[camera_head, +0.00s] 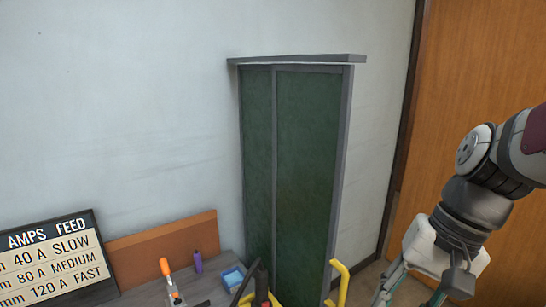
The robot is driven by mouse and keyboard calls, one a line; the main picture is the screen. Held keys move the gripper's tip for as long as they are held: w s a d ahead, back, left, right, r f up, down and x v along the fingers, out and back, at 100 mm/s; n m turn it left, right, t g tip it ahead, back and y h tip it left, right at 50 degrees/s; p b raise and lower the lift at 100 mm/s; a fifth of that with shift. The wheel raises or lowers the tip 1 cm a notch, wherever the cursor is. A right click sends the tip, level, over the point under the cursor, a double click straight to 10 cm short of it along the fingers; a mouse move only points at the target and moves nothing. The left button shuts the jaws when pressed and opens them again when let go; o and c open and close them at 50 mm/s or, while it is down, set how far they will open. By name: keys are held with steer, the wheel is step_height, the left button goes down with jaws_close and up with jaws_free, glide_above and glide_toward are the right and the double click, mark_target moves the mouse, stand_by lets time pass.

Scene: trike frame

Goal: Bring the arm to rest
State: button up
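My arm (480,195) comes in from the right edge and hangs bent downward in front of the wooden door. My gripper (412,280) is at the bottom right, pointing down. Its white body and the upper parts of its teal-grey fingers show. The fingertips are cut off by the bottom edge, so I cannot tell how far apart they are or whether they hold anything.
A dark green screen (305,165) in a grey frame stands left of my arm. Yellow bars (342,280) rise beside my gripper. A workbench (215,290) at lower left holds an orange-handled tool (166,270), a purple cylinder (198,262), a blue tray (233,277) and an amps sign (50,260).

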steer(key=s+d+r+n+t+h, duration=0.1)
steer(key=s+r+n+t+h, duration=0.2)
steer(key=s+r+n+t, duration=0.1)
steer(key=shift+r+n+t, duration=0.5)
steer(key=shift+r+t, duration=0.2)
steer(key=shift+r, duration=0.4)
steer(key=shift+s, duration=0.1)
stand_by(0.3)
